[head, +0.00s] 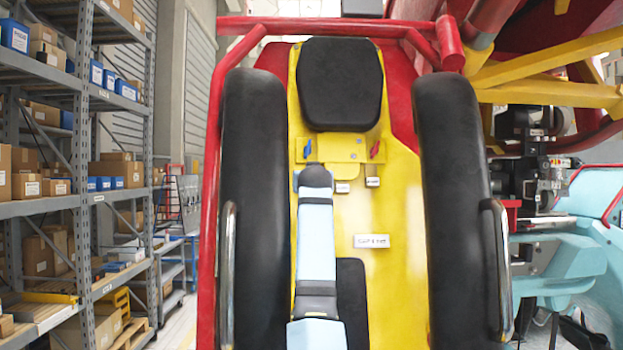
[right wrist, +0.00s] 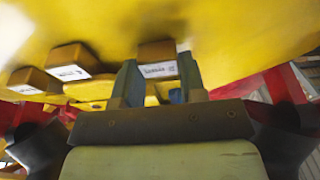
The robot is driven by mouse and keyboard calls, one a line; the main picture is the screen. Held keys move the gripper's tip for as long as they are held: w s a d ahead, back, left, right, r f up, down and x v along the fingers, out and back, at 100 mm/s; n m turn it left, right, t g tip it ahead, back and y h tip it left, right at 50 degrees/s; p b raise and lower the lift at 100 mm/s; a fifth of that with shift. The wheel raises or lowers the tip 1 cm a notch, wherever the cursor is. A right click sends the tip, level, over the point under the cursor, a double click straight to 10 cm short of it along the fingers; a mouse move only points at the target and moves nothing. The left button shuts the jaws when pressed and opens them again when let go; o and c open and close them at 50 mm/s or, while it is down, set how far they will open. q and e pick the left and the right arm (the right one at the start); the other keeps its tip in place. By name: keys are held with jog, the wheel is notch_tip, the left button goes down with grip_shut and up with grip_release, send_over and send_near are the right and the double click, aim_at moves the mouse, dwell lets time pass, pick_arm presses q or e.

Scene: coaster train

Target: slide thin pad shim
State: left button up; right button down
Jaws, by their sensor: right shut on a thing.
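In the right wrist view, my right gripper (right wrist: 157,80) has its two fingers on either side of a brown block with a white label (right wrist: 156,68), shut on it in front of the yellow panel. A labelled block (right wrist: 70,68) and another (right wrist: 32,82) stand to its left, apart from the fingers. In the head view, two small labelled blocks (head: 342,187) (head: 372,182) sit on the yellow panel (head: 395,215). My right gripper (head: 313,177) is just left of them; its fingers and the held block are hidden. Which block is the thin shim cannot be read. My left gripper is not in view.
A bracket with a red lever (head: 376,149) and a blue lever (head: 307,148) lies above the blocks, below the black headrest (head: 341,84). A white plate (head: 372,241) is lower on the panel. Black side pads (head: 253,190) (head: 453,180) flank the seat.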

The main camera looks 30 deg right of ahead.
jog(key=shift+w+f, duration=0.1)
jog(key=shift+f, duration=0.15)
jog(key=c, duration=1)
grip_release()
jog(key=shift+o, duration=0.2)
jog(key=shift+r, duration=0.1)
jog(key=shift+s+a, duration=0.1)
jog(key=shift+s, duration=0.1)
jog(key=b+v, duration=0.4)
jog(key=v, duration=0.9)
jog(key=shift+s+b, duration=0.3)
jog(key=shift+a, duration=0.1)
